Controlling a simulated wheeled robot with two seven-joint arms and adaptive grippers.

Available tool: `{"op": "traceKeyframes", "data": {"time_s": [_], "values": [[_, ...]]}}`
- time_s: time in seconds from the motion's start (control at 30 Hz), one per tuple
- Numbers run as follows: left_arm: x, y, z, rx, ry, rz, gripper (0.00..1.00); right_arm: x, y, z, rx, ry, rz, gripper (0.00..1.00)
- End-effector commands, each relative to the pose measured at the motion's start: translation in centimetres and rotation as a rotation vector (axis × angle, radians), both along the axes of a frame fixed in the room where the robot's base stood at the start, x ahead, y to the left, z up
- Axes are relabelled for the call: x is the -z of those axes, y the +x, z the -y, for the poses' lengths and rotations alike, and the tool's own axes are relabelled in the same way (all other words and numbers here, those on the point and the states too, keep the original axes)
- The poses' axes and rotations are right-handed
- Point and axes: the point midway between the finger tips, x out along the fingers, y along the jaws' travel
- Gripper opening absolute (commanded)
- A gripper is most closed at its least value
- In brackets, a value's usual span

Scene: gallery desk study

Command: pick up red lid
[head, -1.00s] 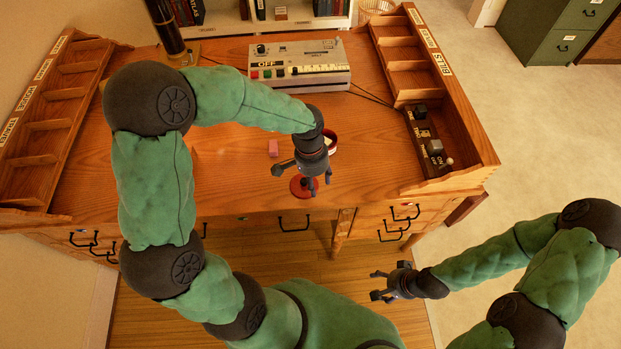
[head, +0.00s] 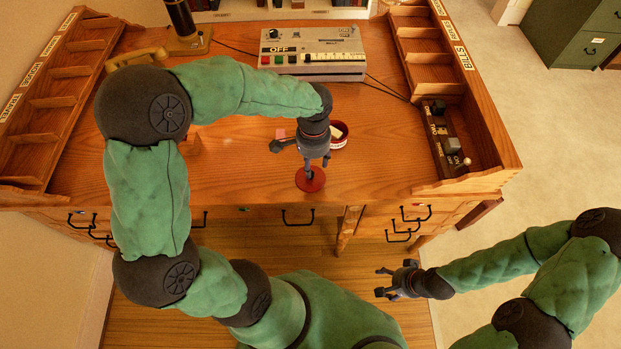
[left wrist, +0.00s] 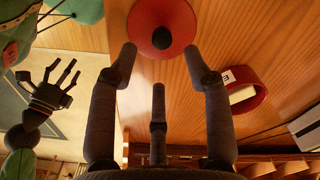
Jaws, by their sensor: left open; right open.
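The red lid (head: 311,181) is a round disc lying near the desk's front edge. In the left wrist view the lid (left wrist: 150,14) is at the top, with a dark round knob (left wrist: 162,38) at its middle. My left gripper (head: 309,168) points down just above the lid, its fingers spread and empty. In the left wrist view the open fingers (left wrist: 160,70) stand apart just short of the knob; contact is not visible. My right gripper (head: 383,283) is open and empty, low in front of the desk, away from the lid.
A red round container (head: 342,130) with something pale inside stands close behind my left gripper. A pink block (head: 280,134) lies to its left. A grey control box (head: 313,68) stands at the back. Wooden organisers flank the desk (head: 240,175); its middle is mostly clear.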

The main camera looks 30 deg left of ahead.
Motion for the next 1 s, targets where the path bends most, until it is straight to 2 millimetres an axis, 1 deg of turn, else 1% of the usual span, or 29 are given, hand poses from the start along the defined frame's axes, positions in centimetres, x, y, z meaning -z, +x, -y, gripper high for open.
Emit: {"op": "traceKeyframes", "data": {"time_s": [0.23, 0.33, 0.43, 0.6, 0.63, 0.8, 1.0], "values": [[3.2, -0.4, -0.8, -0.001, 0.000, -0.003, 0.50, 2.1, 0.0, 0.0, 0.000, 0.000, 0.000, 0.69], [4.5, -0.3, -0.7, 0.001, 0.000, -0.003, 0.50, 2.7, 0.0, 0.0, 0.000, 0.000, 0.000, 0.69], [4.9, -0.3, -0.7, 0.001, 0.000, -0.001, 0.50, 2.8, 0.0, 0.0, 0.000, 0.000, 0.000, 0.69], [4.8, -0.3, -0.7, 0.000, 0.000, 0.000, 0.50, 2.7, 0.0, 0.0, 0.000, 0.000, 0.000, 0.69], [4.8, -0.3, -0.7, 0.000, 0.000, -0.001, 0.47, 2.7, 0.0, 0.0, 0.000, 0.000, 0.000, 0.69], [4.8, -0.3, -0.7, 0.000, 0.000, -0.001, 0.00, 2.7, 0.0, 0.0, 0.000, 0.000, 0.000, 0.69], [4.8, -0.3, -0.7, 0.000, 0.000, -0.001, 0.00, 2.7, 0.0, 0.0, 0.000, 0.000, 0.000, 0.69]]}}
